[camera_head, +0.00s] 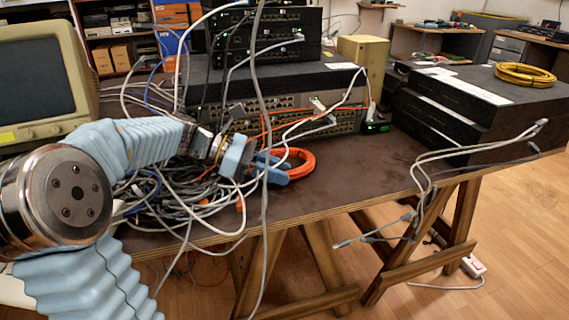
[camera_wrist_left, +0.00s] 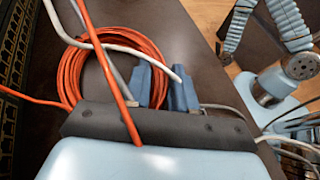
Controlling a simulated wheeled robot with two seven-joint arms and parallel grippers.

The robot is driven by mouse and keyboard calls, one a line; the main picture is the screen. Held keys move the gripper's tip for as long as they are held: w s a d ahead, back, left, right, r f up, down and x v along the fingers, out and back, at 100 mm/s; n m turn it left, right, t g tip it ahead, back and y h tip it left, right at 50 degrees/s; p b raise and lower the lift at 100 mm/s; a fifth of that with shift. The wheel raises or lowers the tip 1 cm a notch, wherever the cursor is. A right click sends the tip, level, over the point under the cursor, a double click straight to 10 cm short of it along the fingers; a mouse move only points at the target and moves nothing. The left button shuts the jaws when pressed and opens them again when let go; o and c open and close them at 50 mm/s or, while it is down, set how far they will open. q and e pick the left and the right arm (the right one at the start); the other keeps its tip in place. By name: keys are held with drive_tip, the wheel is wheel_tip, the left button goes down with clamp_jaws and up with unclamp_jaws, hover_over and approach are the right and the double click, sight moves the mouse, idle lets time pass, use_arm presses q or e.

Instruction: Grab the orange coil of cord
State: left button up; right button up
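The orange coil of cord (camera_head: 305,157) lies on the dark table in front of the stacked network devices. It also shows in the left wrist view (camera_wrist_left: 68,72), flat, left of my fingers. My left gripper (camera_head: 272,166) reaches in from the left, low at the coil's near left side. In the left wrist view its two blue fingers (camera_wrist_left: 161,90) are apart, close to the coil's right rim. A white cable and an orange cable cross in front of the gripper.
Tangled grey cables (camera_head: 175,195) lie left of the coil, under my left arm. Switches (camera_head: 320,95) stand behind it. Hanging cables cross near the gripper. Black boxes (camera_head: 460,105) with a yellow coil (camera_head: 525,75) stand at right. Bare tabletop (camera_head: 365,165) lies right of the orange coil.

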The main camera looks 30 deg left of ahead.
use_arm(q)
clamp_jaws()
